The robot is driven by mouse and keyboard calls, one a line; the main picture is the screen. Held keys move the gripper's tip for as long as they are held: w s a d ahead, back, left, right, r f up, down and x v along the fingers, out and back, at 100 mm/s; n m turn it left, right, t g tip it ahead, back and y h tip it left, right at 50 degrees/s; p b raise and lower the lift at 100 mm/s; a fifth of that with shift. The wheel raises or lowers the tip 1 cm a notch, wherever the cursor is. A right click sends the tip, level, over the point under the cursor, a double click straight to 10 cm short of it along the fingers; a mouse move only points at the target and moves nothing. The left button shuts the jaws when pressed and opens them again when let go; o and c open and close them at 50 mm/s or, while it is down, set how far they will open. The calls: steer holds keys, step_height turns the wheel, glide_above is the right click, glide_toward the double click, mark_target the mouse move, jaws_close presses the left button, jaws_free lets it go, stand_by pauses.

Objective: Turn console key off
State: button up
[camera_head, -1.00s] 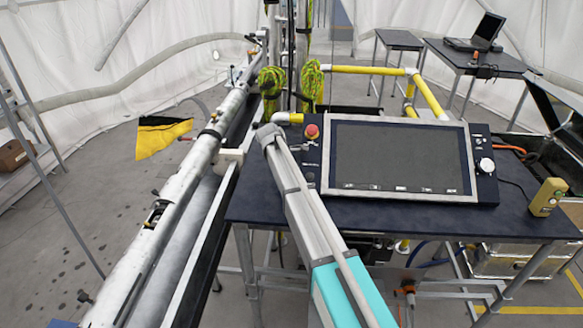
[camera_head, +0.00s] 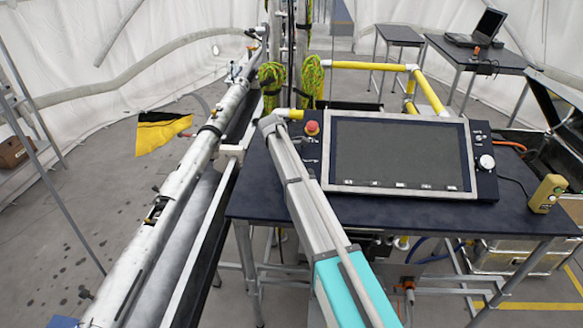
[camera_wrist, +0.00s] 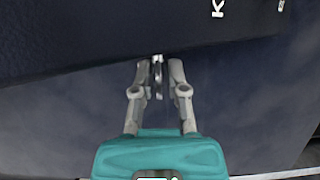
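The console (camera_head: 400,152) with a large dark screen stands on the dark table. In the wrist view a small metallic key (camera_wrist: 157,68) sticks out from the console's dark face (camera_wrist: 90,35). My gripper (camera_wrist: 159,72) has its two grey fingers on either side of the key, with a narrow gap visible between the fingertips and the key. The fingers look open, and contact with the key is not visible.
A red emergency button (camera_head: 312,128) sits on the console's left strip and a white knob (camera_head: 486,162) on its right. A yellow handheld box (camera_head: 547,194) stands at the right of the dark table (camera_head: 400,212). A long white tube (camera_head: 165,205) runs along the left.

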steer(key=shift+o, duration=0.8)
steer(key=shift+t, duration=0.4)
